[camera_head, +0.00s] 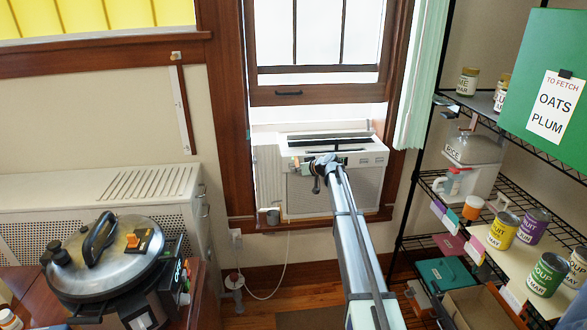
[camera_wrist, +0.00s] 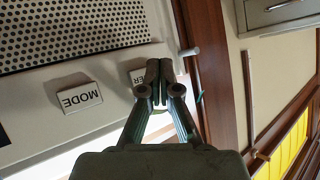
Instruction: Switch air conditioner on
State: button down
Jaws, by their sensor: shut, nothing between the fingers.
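The white air conditioner (camera_head: 358,190) sits in the lower part of the window. Its perforated front (camera_wrist: 75,40) fills the upper left of the wrist view, which looks upside down. A white MODE button (camera_wrist: 80,98) shows there. Beside it is a second button (camera_wrist: 136,76), partly hidden by my fingers, with only "ER" readable. My gripper (camera_wrist: 158,68) is shut and empty, with its tips over or right beside this second button. I cannot tell if they touch it. In the head view my gripper (camera_head: 322,166) is at the upper left of the unit's front.
A small grey cup-like object (camera_head: 270,216) stands on the sill below the unit's left side. A wire shelf (camera_head: 420,174) with cans and jars is on the right. A large cooker (camera_head: 110,260) stands at the lower left. A white radiator cover (camera_head: 150,183) lines the left wall.

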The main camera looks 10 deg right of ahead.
jog(key=shift+s+b, duration=1.1)
jog(key=shift+s, duration=1.35)
jog(key=shift+a, duration=0.1)
jog(key=s+f+m+g+h, duration=0.45)
jog(key=s+f+g, duration=0.45)
jog(key=s+f, duration=2.6)
jog(key=s+f+g+h, duration=0.1)
jog(key=s+f, duration=0.3)
jog(key=s, duration=1.2)
jog(key=s+f+g+h, duration=0.1)
jog(key=s+f+g, duration=0.2)
jog(key=s, duration=1.3)
jog(key=s+f+g+h, duration=0.1)
jog(key=s+f+g, duration=0.2)
jog(key=s, duration=1.3)
jog(key=shift+a+f+g, duration=0.25)
jog(key=shift+f+g, duration=0.15)
jog(key=shift+f, duration=0.45)
